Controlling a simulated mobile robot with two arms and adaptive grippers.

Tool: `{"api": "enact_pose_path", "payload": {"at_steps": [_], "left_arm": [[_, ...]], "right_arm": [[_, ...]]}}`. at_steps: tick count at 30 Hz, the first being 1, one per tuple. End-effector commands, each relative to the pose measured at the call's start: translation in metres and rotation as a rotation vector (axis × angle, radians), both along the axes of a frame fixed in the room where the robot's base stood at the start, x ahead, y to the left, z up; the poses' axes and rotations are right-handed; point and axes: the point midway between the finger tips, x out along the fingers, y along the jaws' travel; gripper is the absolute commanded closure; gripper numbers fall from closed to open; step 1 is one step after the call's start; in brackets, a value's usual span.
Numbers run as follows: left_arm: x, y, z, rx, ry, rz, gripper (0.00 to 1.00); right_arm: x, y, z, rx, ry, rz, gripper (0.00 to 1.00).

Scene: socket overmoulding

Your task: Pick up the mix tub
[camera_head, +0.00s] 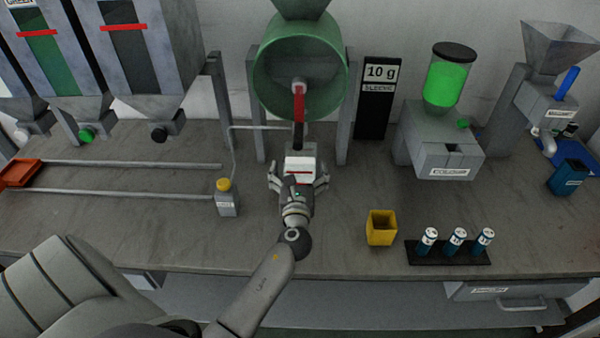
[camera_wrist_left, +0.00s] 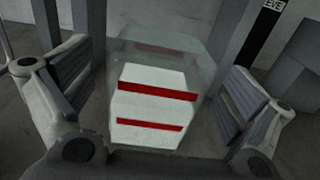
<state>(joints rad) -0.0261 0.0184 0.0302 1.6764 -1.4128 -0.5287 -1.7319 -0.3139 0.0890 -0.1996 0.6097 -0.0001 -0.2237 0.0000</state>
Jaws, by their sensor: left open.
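The mix tub (camera_head: 300,166) looks like a white block-shaped container below the green drum, near the middle of the bench. In the left wrist view the tub (camera_wrist_left: 150,108) has a clear upper part, white contents or body, and two red bands. My left gripper (camera_head: 298,180) is open, with one finger on each side of the tub. In the left wrist view the fingers of my left gripper (camera_wrist_left: 155,95) stand apart from the tub's sides, with gaps showing. The tub's base is partly hidden by the gripper. My right gripper is not in view.
A green drum (camera_head: 275,65) with a red-handled part hangs above the tub between grey posts. A small bottle with a yellow cap (camera_head: 226,198) stands to the left. A yellow cup (camera_head: 381,228) and a black rack (camera_head: 448,252) of several blue cylinders stand to the right.

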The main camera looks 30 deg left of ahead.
Motion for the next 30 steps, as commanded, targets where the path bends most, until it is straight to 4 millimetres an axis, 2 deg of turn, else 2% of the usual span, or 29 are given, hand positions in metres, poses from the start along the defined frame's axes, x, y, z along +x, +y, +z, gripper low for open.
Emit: {"api": "enact_pose_path", "payload": {"at_steps": [8,13,20,30], "left_arm": [[0.032,0.019,0.003,0.001,-0.002,0.0,0.0],[0.041,0.024,0.003,-0.001,-0.002,0.0,0.0],[0.041,0.025,0.002,-0.001,-0.001,0.0,0.01],[0.041,0.024,0.002,-0.001,-0.001,0.0,0.45]], "right_arm": [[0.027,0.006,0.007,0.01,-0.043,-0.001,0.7],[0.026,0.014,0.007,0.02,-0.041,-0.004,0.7],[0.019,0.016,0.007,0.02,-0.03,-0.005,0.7],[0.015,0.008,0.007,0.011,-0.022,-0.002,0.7]]}}
